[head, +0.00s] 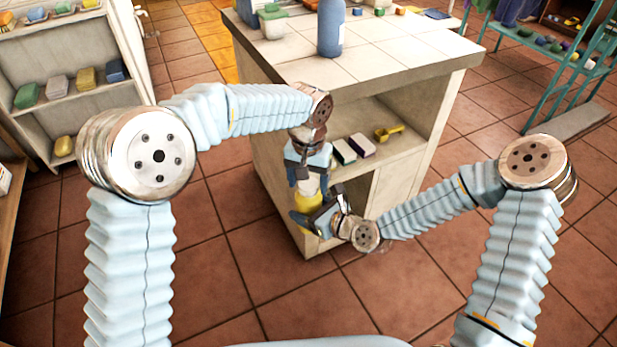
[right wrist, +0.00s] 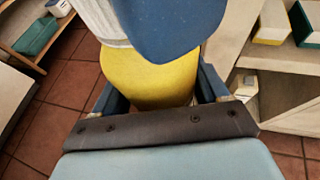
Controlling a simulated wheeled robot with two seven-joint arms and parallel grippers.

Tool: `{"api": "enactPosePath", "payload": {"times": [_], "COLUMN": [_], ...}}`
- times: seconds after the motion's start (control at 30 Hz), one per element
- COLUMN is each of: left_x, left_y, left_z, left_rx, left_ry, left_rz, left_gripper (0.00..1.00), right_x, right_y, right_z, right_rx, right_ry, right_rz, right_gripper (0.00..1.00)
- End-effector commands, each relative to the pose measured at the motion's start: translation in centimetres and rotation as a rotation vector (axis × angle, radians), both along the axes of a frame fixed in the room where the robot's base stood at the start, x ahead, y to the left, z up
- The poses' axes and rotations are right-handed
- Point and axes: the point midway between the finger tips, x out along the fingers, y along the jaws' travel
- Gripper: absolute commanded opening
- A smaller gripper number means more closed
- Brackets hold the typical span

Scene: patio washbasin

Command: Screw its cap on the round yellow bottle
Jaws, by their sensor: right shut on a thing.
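The round yellow bottle (head: 308,200) is held upright off the floor in front of the cabinet; its yellow side also fills the middle of the right wrist view (right wrist: 150,80). My right gripper (head: 318,216) is shut on the bottle low down, a blue finger on each side. My left gripper (head: 309,181) points down from above at the bottle's top, its fingers on either side of a pale white part (head: 309,184). That part looks like the cap, but I cannot tell whether the fingers grip it. A blue left finger (right wrist: 170,22) hides much of the bottle's top.
The cabinet (head: 420,75) stands close behind the bottle, with a blue bottle (head: 330,28) on its top. Its shelf holds two small boxes (head: 352,148) and a yellow scoop (head: 389,132). Shelving (head: 60,55) stands at left, a teal rack (head: 565,60) at right. Tiled floor is clear.

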Motion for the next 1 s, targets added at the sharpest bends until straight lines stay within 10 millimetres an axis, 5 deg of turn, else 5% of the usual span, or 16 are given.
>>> {"api": "enactPosePath", "payload": {"times": [0.33, 0.5, 0.53, 0.7, 1.0], "left_x": [0.01, 0.01, 0.01, 0.01, 0.02], "left_y": [0.00, 0.00, 0.00, 0.00, -0.02], "left_z": [0.04, 0.04, 0.04, 0.05, 0.15], "left_rx": [0.000, 0.000, 0.000, 0.000, 0.000], "left_ry": [0.000, 0.000, 0.000, 0.000, -0.001], "left_rz": [0.000, 0.000, 0.000, 0.000, 0.000], "left_gripper": [0.15, 0.12, 0.52, 0.78, 0.78], "right_x": [0.03, 0.02, 0.02, 0.03, 0.03], "right_y": [0.02, 0.02, 0.02, 0.02, 0.02], "right_z": [0.08, 0.07, 0.07, 0.08, 0.08], "right_rx": [0.001, 0.001, 0.001, 0.001, 0.001], "right_ry": [-0.002, -0.002, -0.002, -0.002, -0.002], "right_rz": [0.000, 0.000, 0.000, 0.000, 0.000], "right_gripper": [0.00, 0.00, 0.00, 0.00, 0.00]}}
